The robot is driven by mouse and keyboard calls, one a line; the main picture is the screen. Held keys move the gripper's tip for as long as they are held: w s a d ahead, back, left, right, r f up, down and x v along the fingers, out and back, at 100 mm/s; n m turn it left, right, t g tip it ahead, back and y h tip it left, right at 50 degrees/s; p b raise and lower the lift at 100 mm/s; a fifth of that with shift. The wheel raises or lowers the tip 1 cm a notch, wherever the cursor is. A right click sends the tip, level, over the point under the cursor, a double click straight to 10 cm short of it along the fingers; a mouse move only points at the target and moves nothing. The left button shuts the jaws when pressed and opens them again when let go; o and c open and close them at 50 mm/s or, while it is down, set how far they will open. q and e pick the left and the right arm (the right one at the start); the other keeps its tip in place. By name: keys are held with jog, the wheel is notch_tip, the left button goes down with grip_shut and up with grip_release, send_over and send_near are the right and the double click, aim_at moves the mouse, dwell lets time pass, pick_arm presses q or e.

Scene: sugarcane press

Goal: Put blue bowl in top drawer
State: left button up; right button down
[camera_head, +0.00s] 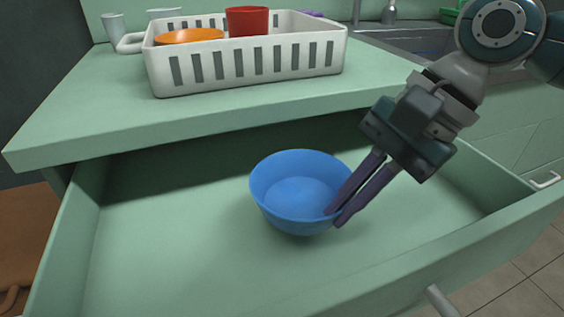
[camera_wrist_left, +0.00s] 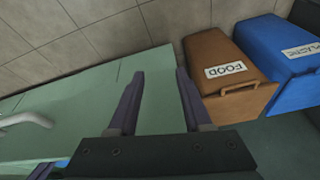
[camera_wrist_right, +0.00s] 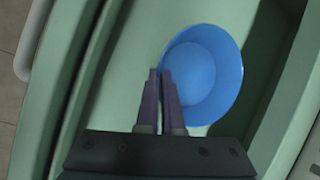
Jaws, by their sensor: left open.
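The blue bowl (camera_head: 295,180) is upright inside the open green top drawer (camera_head: 160,240), near its middle. I cannot tell whether it touches the drawer floor. My right gripper (camera_head: 334,218) is shut on the bowl's right rim, one finger inside and one outside. In the right wrist view the fingers (camera_wrist_right: 162,72) are close together at the edge of the bowl (camera_wrist_right: 205,75). My left gripper is out of the head view. In the left wrist view it (camera_wrist_left: 160,72) is open and empty, beside a green drawer panel (camera_wrist_left: 80,110).
A white basket (camera_head: 250,62) with an orange bowl (camera_head: 190,36) and a red cup (camera_head: 247,20) stands on the counter (camera_head: 110,105) above. A brown FOOD bin (camera_wrist_left: 215,55) and a blue PLASTIC bin (camera_wrist_left: 270,40) stand near my left gripper. The drawer floor left of the bowl is clear.

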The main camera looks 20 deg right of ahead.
notch_tip(320, 180, down, 4)
jog(key=shift+f+b, duration=0.25)
jog(key=shift+b, duration=0.75)
jog(key=shift+r, duration=0.15)
jog(key=c, duration=1.1)
grip_release()
jog(key=shift+o, duration=0.2)
